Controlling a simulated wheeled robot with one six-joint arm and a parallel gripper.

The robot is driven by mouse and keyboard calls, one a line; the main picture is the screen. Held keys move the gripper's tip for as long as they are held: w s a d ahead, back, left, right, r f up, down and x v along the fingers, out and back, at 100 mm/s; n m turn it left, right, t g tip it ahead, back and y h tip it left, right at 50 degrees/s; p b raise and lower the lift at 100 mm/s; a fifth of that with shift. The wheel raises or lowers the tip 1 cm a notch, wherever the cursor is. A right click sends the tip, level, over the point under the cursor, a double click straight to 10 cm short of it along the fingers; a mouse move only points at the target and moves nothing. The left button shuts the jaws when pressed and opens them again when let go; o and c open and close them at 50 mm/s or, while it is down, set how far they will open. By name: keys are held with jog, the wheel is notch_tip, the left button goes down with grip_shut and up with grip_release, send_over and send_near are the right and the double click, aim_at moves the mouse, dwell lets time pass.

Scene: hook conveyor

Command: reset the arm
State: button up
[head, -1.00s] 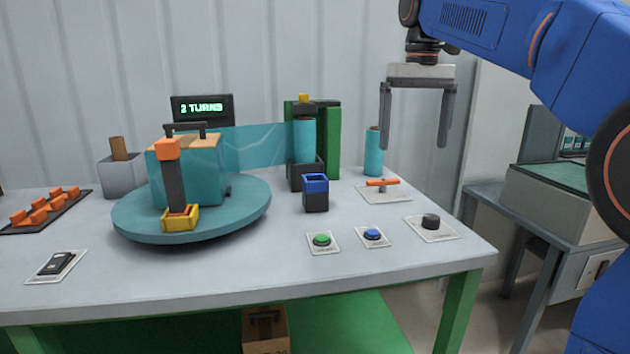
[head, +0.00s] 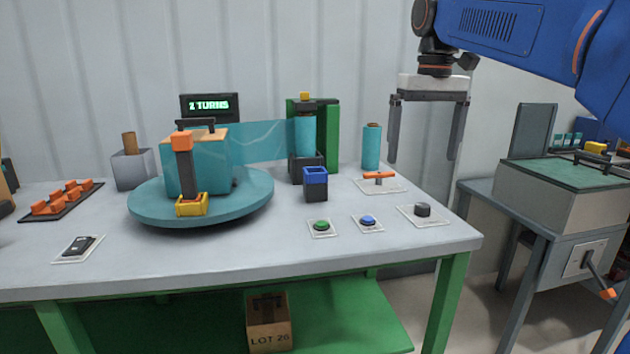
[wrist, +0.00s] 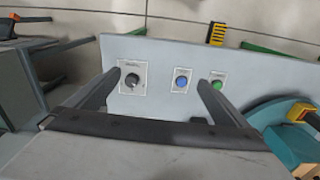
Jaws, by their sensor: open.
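My gripper (head: 425,160) is open and empty. In the head view it hangs fingers down above the right back part of the table (head: 270,258), to the right of a teal cylinder (head: 371,147). In the wrist view its two fingers (wrist: 155,88) are spread wide with nothing between them. Beyond them I see the black knob (wrist: 132,80), the blue button (wrist: 181,81) and the green button (wrist: 216,85) on the tabletop.
A teal turntable (head: 240,205) carries a teal block and a dark post. A blue-topped black cup (head: 316,184) and an orange-handled switch (head: 378,177) stand on the table. A display (head: 207,106) is at the back. Another bench (head: 560,190) stands right.

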jog(key=s+d+f+m+t, duration=0.1)
jog(key=s+d+f+t, duration=0.1)
jog(key=s+f, duration=1.1)
jog(key=s+d+f+t, duration=0.2)
jog(key=s+d+f, duration=0.2)
jog(key=s+f, duration=0.9)
notch_tip(320, 180, down, 6)
jog(key=shift+d+r+m, duration=0.1)
jog(key=shift+d+m, duration=0.05)
jog(key=shift+m, duration=0.25)
